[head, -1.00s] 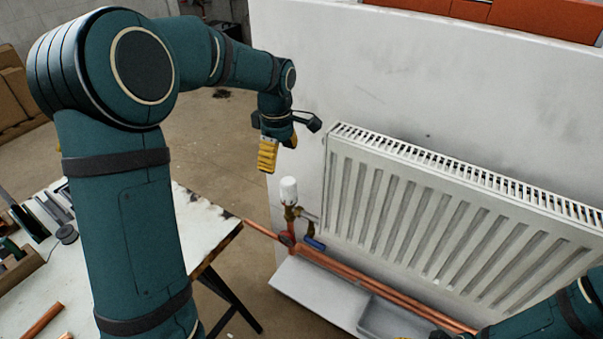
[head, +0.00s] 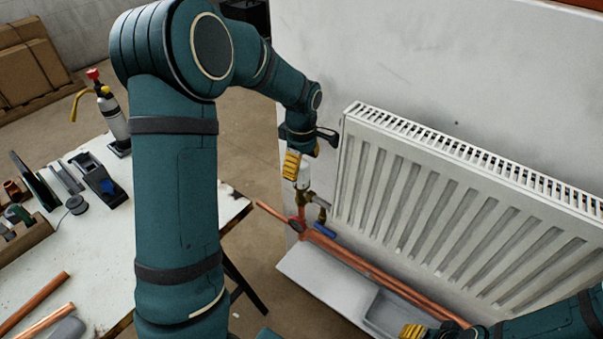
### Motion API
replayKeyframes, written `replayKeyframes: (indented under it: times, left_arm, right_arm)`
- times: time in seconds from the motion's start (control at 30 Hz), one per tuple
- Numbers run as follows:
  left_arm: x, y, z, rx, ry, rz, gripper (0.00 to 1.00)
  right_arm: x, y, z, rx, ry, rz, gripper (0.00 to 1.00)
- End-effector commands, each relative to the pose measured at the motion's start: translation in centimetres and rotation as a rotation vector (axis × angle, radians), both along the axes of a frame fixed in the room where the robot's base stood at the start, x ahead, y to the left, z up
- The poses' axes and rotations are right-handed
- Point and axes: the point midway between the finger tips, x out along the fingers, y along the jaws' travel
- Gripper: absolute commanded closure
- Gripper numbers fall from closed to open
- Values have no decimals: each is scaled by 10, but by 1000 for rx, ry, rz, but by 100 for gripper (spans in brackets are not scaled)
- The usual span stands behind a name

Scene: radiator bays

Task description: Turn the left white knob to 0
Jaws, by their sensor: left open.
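The white knob (head: 304,176) sits upright on a brass valve at the left end of the white radiator (head: 440,210). My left gripper (head: 297,166) is open at the knob, pointing down. Its yellow finger overlaps the knob's left and upper part in the head view. I cannot tell whether it touches the knob. The knob's top and any marks on it are hidden or too small to read. My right gripper (head: 413,331) shows only as a yellow fingertip at the bottom edge, so its opening cannot be seen.
Copper pipes (head: 345,257) run low below the radiator, above a grey tray (head: 330,290). A blue-handled valve (head: 324,229) is just below the knob. A workbench (head: 75,265) with tools and copper tubes stands at left, with a torch bottle (head: 113,118) at its back.

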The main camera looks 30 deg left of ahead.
Motion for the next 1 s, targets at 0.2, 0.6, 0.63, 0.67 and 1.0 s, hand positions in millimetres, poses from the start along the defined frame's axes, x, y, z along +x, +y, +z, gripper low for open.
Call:
replayKeyframes:
  times: [0.2,0.6,0.63,0.67,1.0]
  left_arm:
    - [0,0,-23,1,1,0,22]
    - [0,0,-26,0,0,0,32]
    - [0,0,-26,0,0,0,42]
    - [0,0,-26,0,0,0,53]
    - [0,0,-26,0,0,-6,93]
  right_arm:
    - [1,0,-6,0,-3,-1,53]
    - [2,0,-6,0,-4,-1,53]
    - [2,0,-6,0,-4,-1,53]
    - [2,0,-6,0,-4,-1,53]
    - [1,0,-6,0,-3,-1,53]
